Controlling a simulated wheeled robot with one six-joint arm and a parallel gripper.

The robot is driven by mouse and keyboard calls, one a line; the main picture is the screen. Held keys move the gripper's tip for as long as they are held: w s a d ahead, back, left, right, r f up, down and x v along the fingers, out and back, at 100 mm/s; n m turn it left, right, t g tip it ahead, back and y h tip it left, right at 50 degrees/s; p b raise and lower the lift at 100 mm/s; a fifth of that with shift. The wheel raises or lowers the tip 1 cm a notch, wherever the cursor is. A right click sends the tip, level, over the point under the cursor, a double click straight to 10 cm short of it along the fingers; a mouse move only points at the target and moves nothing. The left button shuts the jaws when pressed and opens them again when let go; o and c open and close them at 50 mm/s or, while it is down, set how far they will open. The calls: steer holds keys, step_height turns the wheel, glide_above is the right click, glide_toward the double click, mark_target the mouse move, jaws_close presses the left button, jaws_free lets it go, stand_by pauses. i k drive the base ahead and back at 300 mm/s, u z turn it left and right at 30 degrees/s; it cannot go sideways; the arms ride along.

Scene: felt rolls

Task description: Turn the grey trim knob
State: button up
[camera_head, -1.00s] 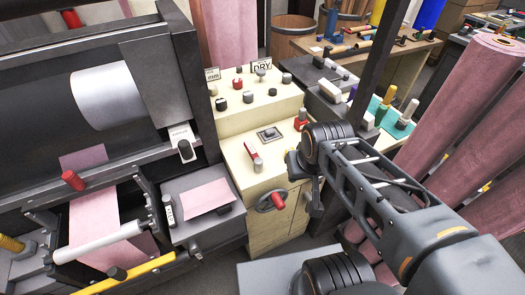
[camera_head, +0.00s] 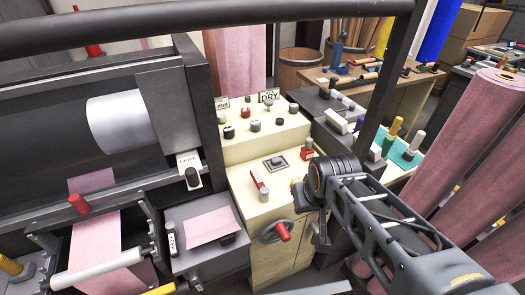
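A cream console (camera_head: 236,154) stands in the middle of the view, with several small knobs on its raised back part. These include a grey knob (camera_head: 267,105) below the DRY sign, a dark grey knob (camera_head: 293,108), a red-topped knob (camera_head: 244,111) and a black knob (camera_head: 255,125). No trim label is readable, so I cannot tell which grey knob is the trim knob. My gripper (camera_head: 305,200) is at the console's right front edge, lower than the knobs and apart from them. My wrist hides most of its fingers, so its opening does not show.
A red lever (camera_head: 257,178) with a grey grip and a square button (camera_head: 276,163) are on the console's lower top. A handwheel (camera_head: 277,231) with a red handle is on its front. A dark bar (camera_head: 200,22) crosses the top. Pink felt rolls (camera_head: 465,140) stand right.

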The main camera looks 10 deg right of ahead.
mark_target(255, 126)
steer(key=u, duration=0.5)
steer(key=k, duration=1)
steer(key=z, duration=0.55)
steer(key=i, duration=1.45)
steer(key=u, duration=0.55)
